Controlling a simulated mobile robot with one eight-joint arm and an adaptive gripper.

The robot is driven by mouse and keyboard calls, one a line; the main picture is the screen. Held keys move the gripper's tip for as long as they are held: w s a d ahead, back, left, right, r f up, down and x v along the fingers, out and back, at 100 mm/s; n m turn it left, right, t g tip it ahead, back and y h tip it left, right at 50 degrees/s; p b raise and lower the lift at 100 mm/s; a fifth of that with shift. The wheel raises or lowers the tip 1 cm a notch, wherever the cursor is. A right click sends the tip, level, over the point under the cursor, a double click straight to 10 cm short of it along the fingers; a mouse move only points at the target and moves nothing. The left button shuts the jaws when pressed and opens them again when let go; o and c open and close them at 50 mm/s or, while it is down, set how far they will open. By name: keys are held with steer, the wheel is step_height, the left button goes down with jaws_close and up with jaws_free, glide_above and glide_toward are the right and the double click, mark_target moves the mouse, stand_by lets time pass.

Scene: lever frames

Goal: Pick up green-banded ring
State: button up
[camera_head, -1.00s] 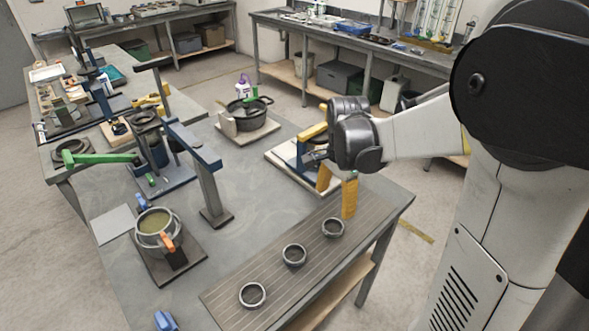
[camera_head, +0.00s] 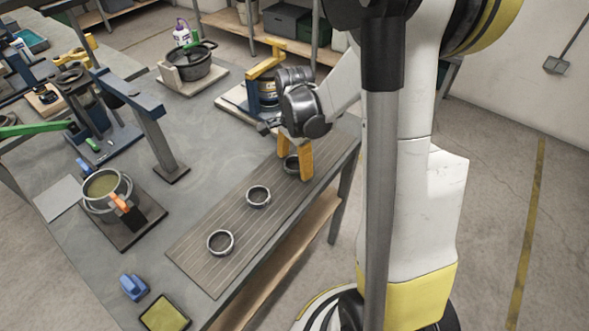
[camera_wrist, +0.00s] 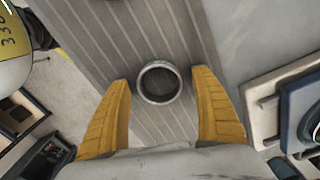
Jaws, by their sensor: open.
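Three small dark grey rings stand on a grooved grey board (camera_head: 190,250): a near ring (camera_head: 220,243), a middle ring (camera_head: 258,197) and a far ring (camera_head: 290,167). I cannot make out a green band on any of them. My gripper (camera_head: 294,166) is open over the far ring, its yellow fingers pointing down. One finger partly hides that ring in the head view. In the wrist view one ring (camera_wrist: 143,84) lies just ahead of and between the open fingertips (camera_wrist: 161,78), apart from both.
A pot with an orange-handled clamp (camera_head: 108,192), a blue post (camera_head: 150,125), and a blue block (camera_head: 134,287) stand left of the board. A yellow-topped fixture (camera_head: 263,70) stands close behind my gripper. The board lies along the table's right edge.

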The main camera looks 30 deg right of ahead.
steer(key=c, duration=1.3)
